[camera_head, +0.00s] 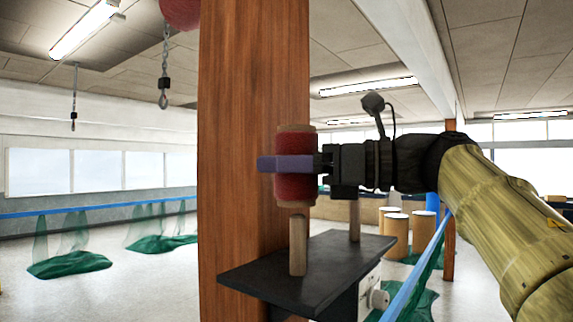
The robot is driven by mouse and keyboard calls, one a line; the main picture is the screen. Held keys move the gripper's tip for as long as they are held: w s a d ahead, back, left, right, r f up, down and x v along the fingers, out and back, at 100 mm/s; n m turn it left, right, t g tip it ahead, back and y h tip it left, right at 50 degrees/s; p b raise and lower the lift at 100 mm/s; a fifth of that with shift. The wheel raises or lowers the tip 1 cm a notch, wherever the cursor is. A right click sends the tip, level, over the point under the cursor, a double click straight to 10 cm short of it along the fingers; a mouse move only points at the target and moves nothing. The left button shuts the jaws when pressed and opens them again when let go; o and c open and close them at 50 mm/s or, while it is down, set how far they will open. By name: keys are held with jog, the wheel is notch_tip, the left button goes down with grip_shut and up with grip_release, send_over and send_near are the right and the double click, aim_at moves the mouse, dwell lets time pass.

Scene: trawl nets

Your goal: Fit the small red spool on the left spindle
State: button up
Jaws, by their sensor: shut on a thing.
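A small red spool (295,185) with wooden ends is upright in my gripper (287,163), whose purple finger is shut across its middle. Two wooden spindles stand on a dark shelf (290,268) fixed by a wooden post. The left spindle (298,246) is nearer and stands upright with its top just under the spool. The spool's lower end looks close above this spindle, roughly in line with it. I cannot tell whether they touch. The other spindle (354,219) is farther back, with its upper part hidden behind my gripper.
The thick wooden post (250,150) rises left of and behind the spool. Green nets (70,264) hang and lie on the floor at the left. Several wooden drums (396,235) stand in the background. A hook on a chain (163,98) hangs at the upper left.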

jog(key=shift+s+f, duration=0.25)
jog(key=shift+f, duration=0.05)
dwell(0.4)
jog(key=shift+s, duration=0.1)
dwell(0.4)
jog(key=shift+f+b, duration=0.65)
jog(key=shift+b, duration=0.1)
jog(key=shift+f, duration=0.1)
